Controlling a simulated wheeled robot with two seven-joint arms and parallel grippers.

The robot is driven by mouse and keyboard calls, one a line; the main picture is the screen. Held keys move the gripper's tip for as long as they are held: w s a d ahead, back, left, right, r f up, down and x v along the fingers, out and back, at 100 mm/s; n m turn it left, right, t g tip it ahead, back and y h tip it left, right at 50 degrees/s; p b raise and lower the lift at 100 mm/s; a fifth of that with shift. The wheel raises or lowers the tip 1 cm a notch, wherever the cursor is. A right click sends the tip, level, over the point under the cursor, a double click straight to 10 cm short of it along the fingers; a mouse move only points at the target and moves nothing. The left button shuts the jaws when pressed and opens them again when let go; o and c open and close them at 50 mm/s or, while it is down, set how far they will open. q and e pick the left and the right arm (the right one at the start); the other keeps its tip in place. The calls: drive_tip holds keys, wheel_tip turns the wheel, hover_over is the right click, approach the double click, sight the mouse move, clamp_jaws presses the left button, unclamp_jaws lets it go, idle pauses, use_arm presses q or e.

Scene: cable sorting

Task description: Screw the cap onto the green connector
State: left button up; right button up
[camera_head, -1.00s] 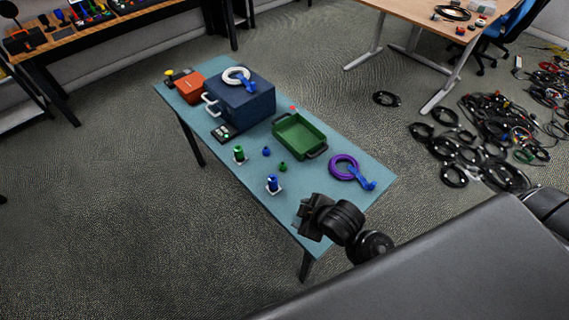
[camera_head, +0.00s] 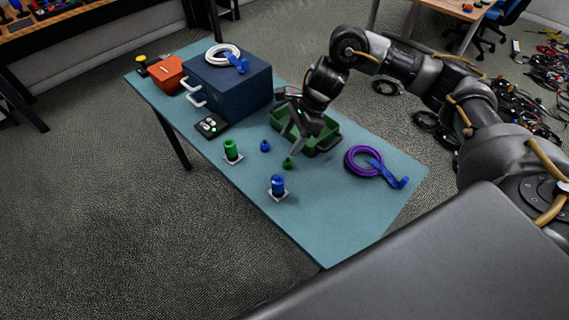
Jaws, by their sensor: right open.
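The green connector (camera_head: 231,149) stands upright on a small white base near the front edge of the teal table. A small green cap (camera_head: 287,163) lies on the table to its right. A small blue cap (camera_head: 265,146) lies between them, a little farther back. The blue connector (camera_head: 278,185) stands on its own white base, nearer the front edge. My right gripper (camera_head: 288,142) is open, pointing down above the table near the green cap and in front of the green tray. It seems to hold nothing. My left gripper is not in view.
The green tray (camera_head: 324,147) is partly hidden behind my right gripper. A dark blue box (camera_head: 240,93) carries a white cable coil (camera_head: 224,54). A purple cable coil (camera_head: 362,161) lies at right. An orange box (camera_head: 168,74) and a small black device (camera_head: 211,125) stand at left.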

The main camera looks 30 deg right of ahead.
sight(288, 159)
drive_tip(key=f, duration=0.1)
drive_tip(key=d+f, duration=0.1)
drive_tip(key=f, duration=0.1)
drive_tip(key=shift+d+f+n, duration=0.2)
drive_tip(key=shift+n, duration=0.2)
drive_tip(key=shift+w+a+f+h, duration=0.1)
drive_tip(key=shift+a+f+h, duration=0.2)
drive_tip(key=shift+f, duration=0.2)
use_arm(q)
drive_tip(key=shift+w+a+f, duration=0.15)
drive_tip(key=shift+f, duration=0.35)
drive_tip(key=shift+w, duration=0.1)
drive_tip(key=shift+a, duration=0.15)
use_arm(e)
drive_tip(key=shift+f, duration=0.1)
